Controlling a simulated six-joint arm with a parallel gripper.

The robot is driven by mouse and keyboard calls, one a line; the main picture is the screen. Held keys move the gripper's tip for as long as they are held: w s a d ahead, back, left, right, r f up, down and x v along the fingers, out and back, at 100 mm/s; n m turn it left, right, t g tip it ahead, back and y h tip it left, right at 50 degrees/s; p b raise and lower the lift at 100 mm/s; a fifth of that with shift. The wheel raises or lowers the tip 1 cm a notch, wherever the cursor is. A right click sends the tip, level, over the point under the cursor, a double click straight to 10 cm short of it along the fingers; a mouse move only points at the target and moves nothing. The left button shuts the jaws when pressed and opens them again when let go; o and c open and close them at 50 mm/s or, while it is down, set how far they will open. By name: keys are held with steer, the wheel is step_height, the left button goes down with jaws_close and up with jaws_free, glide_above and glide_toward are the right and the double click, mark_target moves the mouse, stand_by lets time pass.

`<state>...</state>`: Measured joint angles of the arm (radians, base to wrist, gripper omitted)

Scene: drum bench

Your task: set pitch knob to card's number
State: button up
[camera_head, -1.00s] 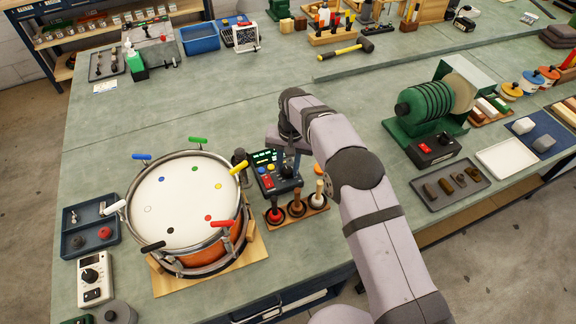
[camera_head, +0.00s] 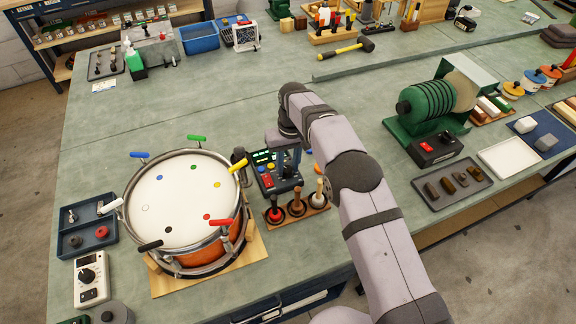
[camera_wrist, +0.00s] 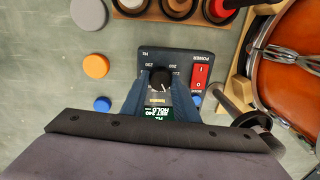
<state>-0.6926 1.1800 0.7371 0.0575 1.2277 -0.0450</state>
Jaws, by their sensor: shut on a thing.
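The pitch box is a dark control box (camera_wrist: 180,67) with a round black knob (camera_wrist: 160,79), a white pointer line and printed numbers around it. The wrist view also shows its "Hz" and "POWER" labels and a red rocker switch (camera_wrist: 201,76). A small green screen (camera_wrist: 158,114) on the box appears to read "SET 240 HOLD". My gripper (camera_wrist: 160,84) is shut on the knob, one finger on each side. In the head view the box (camera_head: 266,182) stands right of the drum, and my wrist partly hides it. I cannot clearly identify a card.
The orange drum (camera_head: 182,200) stands close to the left of the box, with coloured key handles around its rim. A wooden rack (camera_head: 318,208) with several upright tools stands just in front of the box.

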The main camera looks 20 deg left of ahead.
mark_target(289, 167)
steer(key=shift+r+n, duration=0.1)
steer(key=shift+n, duration=1.2)
steer(key=shift+a, duration=0.1)
steer(key=o, duration=1.1)
steer(key=shift+c, duration=0.2)
steer(key=shift+w+d+r+b, duration=0.1)
steer(key=shift+r+b, duration=0.35)
steer(key=shift+r, duration=1.4)
steer(key=shift+w+d+r+b, duration=0.1)
steer(key=shift+r+b, duration=0.3)
steer(key=shift+r, duration=1.45)
